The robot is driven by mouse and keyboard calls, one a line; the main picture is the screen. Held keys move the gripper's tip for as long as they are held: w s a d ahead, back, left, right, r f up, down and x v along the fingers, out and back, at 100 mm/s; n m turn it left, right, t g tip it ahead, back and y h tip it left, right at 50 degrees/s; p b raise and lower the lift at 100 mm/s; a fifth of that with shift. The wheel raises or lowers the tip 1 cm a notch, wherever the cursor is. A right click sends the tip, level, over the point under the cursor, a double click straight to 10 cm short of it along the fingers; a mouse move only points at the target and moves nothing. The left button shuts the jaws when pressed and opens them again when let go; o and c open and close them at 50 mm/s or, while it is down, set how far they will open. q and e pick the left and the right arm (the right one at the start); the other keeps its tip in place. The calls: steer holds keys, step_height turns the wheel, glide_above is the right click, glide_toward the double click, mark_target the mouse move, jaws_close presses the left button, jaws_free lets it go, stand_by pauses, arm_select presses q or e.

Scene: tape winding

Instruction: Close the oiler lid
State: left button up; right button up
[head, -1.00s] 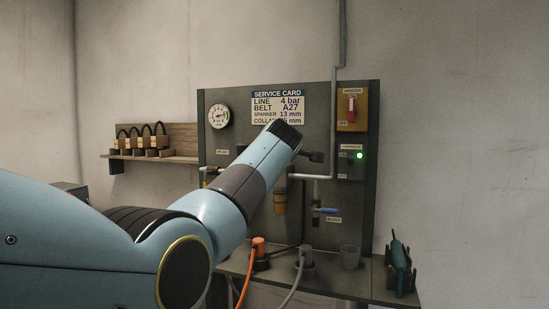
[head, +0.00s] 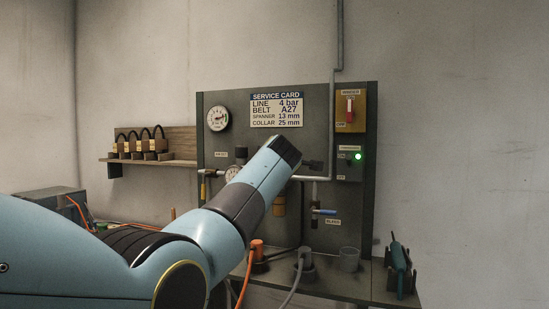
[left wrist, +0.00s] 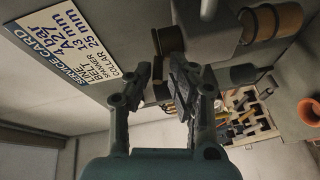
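In the head view my left arm crosses the panel, and its dark wrist end (head: 284,152) covers most of the oiler; an amber bowl (head: 279,206) shows below it. In the left wrist view the oiler's grey body (left wrist: 208,30) is at the top, with its brown bowl (left wrist: 279,22) to the right. My right gripper is not in view.
A pipe (head: 333,140) and a blue-handled valve (head: 324,211) are right of my wrist. Hose plugs and a grey cup (head: 349,259) stand on the shelf below.

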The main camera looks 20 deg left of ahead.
arm_select(q)
steer(key=v, duration=0.7)
steer(key=shift+s, duration=0.2)
steer(key=shift+f, duration=0.1)
